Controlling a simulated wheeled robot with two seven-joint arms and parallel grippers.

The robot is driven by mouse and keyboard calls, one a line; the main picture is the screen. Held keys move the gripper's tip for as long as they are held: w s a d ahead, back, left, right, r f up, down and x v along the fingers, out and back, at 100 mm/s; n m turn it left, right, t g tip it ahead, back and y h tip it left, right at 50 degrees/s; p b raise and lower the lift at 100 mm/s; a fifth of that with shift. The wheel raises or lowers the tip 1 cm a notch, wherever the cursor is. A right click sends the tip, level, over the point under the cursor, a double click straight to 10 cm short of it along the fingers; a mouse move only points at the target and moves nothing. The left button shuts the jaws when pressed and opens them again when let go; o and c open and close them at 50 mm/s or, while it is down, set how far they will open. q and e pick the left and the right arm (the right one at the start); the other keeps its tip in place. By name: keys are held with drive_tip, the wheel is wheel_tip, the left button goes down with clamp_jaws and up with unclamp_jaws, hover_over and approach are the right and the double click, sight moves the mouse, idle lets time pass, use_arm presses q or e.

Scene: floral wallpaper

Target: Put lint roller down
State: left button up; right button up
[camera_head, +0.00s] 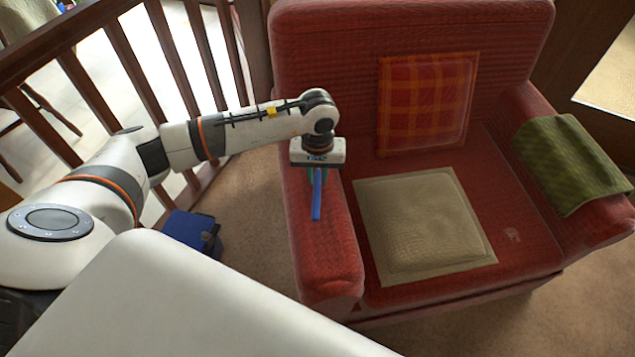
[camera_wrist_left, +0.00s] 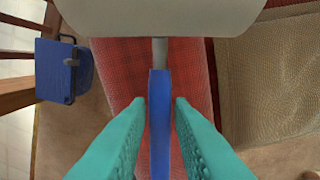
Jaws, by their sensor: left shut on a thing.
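The lint roller (camera_head: 317,195) shows its blue handle, hanging below my left gripper (camera_head: 315,176) in the head view. In the left wrist view the blue handle (camera_wrist_left: 160,125) lies between the two teal fingers of my left gripper (camera_wrist_left: 160,110), with a grey rod and a pale roller (camera_wrist_left: 160,15) at the top. My left gripper is shut on the handle. It is over the left armrest (camera_head: 325,250) of the red armchair. I cannot tell whether the roller touches the armrest. My right gripper is not in view.
The armchair seat holds a beige cushion (camera_head: 425,225), with a plaid cushion (camera_head: 427,103) against the backrest. A green cloth (camera_head: 570,163) drapes over the right armrest. A blue box (camera_head: 192,231) stands on the floor by the wooden railing (camera_head: 125,75).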

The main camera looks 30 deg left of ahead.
sight(318, 179)
use_arm(q)
wheel_tip(318, 179, down, 3)
drive_tip(key=shift+f, duration=0.15)
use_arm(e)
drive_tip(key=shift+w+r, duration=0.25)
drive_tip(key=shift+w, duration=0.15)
use_arm(q)
drive_tip(key=shift+f, duration=0.1)
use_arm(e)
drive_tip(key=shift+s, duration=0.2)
use_arm(q)
drive_tip(key=o, duration=0.9)
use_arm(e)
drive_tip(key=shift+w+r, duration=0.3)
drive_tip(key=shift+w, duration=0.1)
